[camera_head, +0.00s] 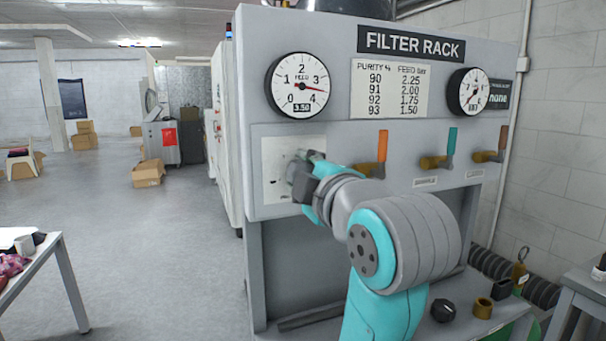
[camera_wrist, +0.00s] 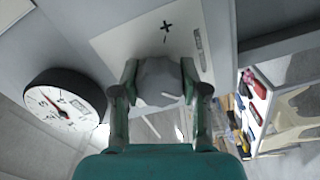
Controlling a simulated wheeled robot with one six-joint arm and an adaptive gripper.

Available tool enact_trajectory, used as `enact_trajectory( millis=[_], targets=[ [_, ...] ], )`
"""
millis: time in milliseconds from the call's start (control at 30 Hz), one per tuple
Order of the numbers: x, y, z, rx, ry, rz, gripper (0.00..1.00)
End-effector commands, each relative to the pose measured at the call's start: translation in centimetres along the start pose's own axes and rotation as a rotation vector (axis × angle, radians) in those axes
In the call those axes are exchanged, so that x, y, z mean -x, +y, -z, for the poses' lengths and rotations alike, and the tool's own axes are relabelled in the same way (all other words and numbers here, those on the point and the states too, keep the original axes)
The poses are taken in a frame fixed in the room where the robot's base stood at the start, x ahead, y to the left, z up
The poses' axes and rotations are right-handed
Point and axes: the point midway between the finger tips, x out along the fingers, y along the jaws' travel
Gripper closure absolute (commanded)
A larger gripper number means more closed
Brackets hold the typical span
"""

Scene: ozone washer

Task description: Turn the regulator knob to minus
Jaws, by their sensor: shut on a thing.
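The grey regulator knob (camera_wrist: 160,84) sits between the two fingers of my gripper (camera_wrist: 159,76) in the wrist view. My gripper is shut on it, one finger on each side. In the wrist view a dark plus mark (camera_wrist: 166,27) shows on the plate beyond the knob.
Several valves with coloured levers, one orange (camera_head: 382,146) and one teal (camera_head: 451,141), stick out right of my gripper. A second gauge (camera_head: 468,92) is at the upper right. A white table (camera_head: 62,262) stands at the left, with open floor between it and the rack.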

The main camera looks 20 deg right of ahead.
Motion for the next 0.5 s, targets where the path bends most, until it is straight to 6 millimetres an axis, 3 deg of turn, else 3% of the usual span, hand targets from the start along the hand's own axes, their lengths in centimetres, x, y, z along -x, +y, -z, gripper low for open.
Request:
enact_trajectory(
  millis=[467,500],
  targets=[
    [-0.06,-0.19,-0.14,0.016,-0.004,0.006,0.91],
    [-0.06,-0.19,-0.14,0.016,-0.004,0.006,0.54]
  ],
)
